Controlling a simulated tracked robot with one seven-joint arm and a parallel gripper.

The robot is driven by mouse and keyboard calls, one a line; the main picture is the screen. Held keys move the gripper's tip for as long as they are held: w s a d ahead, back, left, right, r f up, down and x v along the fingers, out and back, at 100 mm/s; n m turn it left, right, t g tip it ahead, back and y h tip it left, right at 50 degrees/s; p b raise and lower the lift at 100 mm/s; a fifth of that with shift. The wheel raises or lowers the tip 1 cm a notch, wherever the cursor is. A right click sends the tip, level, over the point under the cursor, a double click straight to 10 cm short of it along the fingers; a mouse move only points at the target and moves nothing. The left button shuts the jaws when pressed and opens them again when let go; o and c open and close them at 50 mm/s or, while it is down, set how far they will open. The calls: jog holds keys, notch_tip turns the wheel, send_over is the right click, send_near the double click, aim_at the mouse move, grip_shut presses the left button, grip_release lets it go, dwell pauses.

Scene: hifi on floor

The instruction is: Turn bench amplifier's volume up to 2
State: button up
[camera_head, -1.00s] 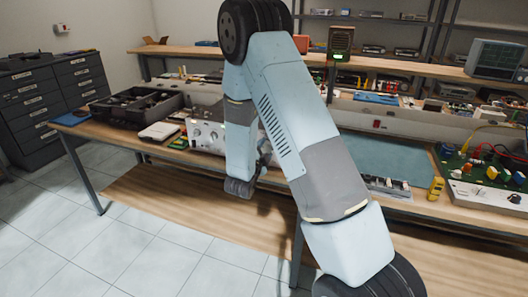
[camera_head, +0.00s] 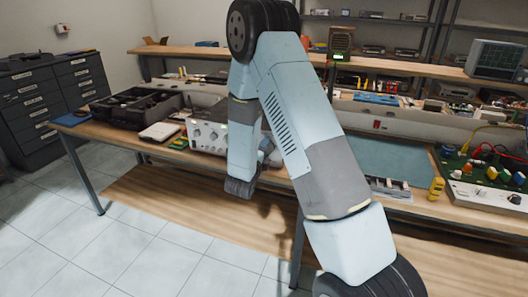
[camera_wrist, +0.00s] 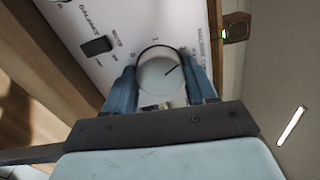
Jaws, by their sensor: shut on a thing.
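The bench amplifier (camera_head: 207,137) is a pale box with knobs on its front, standing on the workbench and partly behind my arm. In the wrist view its white front panel (camera_wrist: 110,65) shows at a slant, with printed labels and a dark switch. The round volume knob (camera_wrist: 158,76) sits between the two blue fingers of my gripper (camera_wrist: 163,88), which is shut on its sides. The knob's dark pointer line slants to the upper right, past the mark that reads 1. In the head view the knob and fingertips are not clear.
A black tray (camera_head: 117,108) and a small pale device (camera_head: 160,132) lie left of the amplifier. A blue-green mat (camera_head: 390,160), a yellow meter (camera_head: 436,188) and a board with cables (camera_head: 487,175) are at right. The floor in front is clear.

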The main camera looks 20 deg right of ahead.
jog(key=shift+s+d+f, duration=0.1)
jog(key=shift+s+f, duration=0.05)
jog(key=shift+f, duration=0.1)
jog(key=o, duration=1.1)
jog(key=shift+r, duration=0.15)
jog(key=shift+c, duration=0.2)
jog(key=v, duration=1.3)
jog(key=shift+s+a, duration=0.2)
jog(key=shift+a, duration=0.1)
